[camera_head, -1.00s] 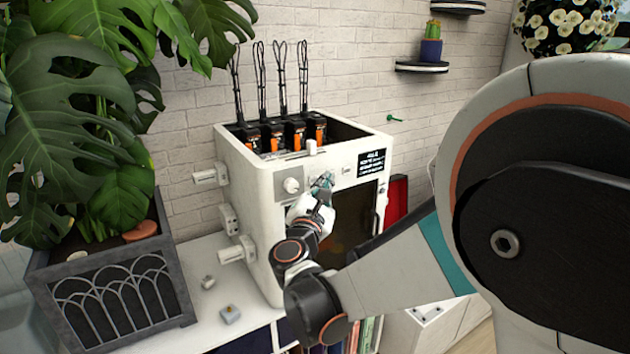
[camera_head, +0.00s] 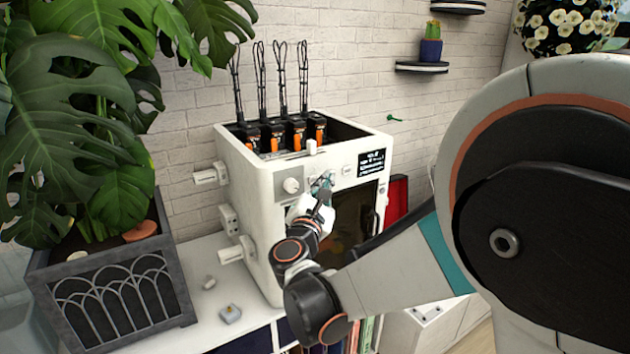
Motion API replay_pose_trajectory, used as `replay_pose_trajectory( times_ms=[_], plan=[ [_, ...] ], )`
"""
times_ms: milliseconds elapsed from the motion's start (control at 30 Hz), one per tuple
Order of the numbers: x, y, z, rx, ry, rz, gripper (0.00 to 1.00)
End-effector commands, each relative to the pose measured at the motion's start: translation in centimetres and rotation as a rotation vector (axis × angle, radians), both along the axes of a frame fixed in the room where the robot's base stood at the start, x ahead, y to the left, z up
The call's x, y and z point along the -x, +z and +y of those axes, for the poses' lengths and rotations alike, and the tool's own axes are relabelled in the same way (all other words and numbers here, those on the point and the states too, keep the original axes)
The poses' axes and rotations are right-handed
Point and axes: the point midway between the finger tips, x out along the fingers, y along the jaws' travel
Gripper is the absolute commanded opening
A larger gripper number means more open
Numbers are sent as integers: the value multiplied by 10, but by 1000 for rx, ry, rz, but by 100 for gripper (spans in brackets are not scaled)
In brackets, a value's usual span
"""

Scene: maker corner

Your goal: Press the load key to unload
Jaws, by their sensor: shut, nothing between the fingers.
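The white machine (camera_head: 238,173) stands on the white cabinet top, with a round knob (camera_head: 291,185), a row of small keys and a black text screen (camera_head: 371,162) along its front panel. My gripper (camera_head: 322,184) is shut and empty, its tips at the key row between the knob and the screen. I cannot tell whether the tips touch a key. The load key's label is too small to read, and my gripper covers part of the row. A light key (camera_head: 347,170) shows right of the tips. The dark front window (camera_head: 352,216) is below.
A large leafy plant in a grey planter (camera_head: 115,290) stands at left. A small grey block with a knob (camera_head: 230,314) lies on the cabinet top (camera_head: 196,262). Several black-and-orange units (camera_head: 272,137) with upright wires sit in the machine's open top.

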Motion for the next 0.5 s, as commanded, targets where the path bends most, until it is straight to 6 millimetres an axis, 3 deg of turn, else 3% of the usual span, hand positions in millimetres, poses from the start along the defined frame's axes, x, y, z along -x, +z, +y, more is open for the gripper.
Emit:
replay_pose_trajectory(
  times_ms=[500],
  plan=[
    [-6, 0, 4, 0, 0, 0, 0]
  ],
)
